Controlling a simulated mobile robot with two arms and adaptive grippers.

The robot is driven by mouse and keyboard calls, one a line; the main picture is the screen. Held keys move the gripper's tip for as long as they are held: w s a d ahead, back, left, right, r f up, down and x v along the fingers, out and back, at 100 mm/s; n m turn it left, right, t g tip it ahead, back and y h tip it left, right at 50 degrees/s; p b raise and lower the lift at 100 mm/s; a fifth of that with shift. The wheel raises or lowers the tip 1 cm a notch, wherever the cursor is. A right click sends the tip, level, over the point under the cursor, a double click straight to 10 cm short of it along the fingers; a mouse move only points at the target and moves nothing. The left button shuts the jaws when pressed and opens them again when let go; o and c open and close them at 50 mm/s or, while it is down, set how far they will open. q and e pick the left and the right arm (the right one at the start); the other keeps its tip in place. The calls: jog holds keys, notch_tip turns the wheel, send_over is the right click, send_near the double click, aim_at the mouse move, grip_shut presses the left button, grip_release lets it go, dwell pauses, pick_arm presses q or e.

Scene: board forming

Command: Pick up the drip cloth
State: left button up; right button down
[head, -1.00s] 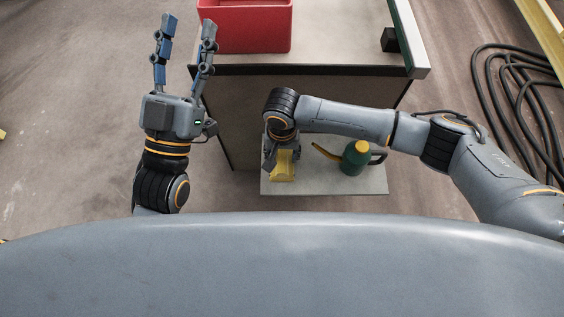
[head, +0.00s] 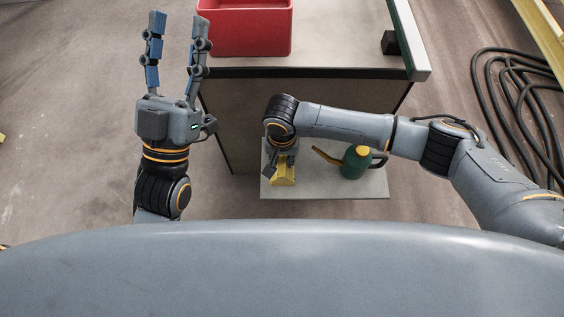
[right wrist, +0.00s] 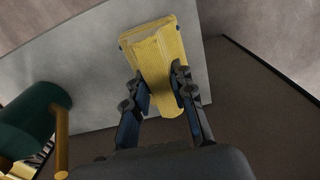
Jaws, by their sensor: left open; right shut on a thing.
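The drip cloth (head: 283,175) is a yellow folded, ribbed cloth at the left end of the low grey shelf (head: 330,189) in the head view. It also shows in the right wrist view (right wrist: 158,45), stretching beyond the fingers. My right gripper (right wrist: 157,82) is shut on the cloth, one finger on each side. In the head view my wrist partly hides the fingers and the cloth's far end. I cannot tell whether the cloth is clear of the shelf. My left gripper (head: 176,28) is open and empty, left of the workbench.
A green can with a yellow spout (head: 354,162) stands on the shelf, right of the cloth and close to my right arm. A red bin (head: 250,30) sits on the workbench top (head: 340,50). Black hose (head: 510,110) lies coiled on the floor at the right.

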aim_at(282, 160)
pick_arm(q)
jog(key=shift+w, duration=0.1)
pick_arm(e)
jog(key=shift+r, duration=0.1)
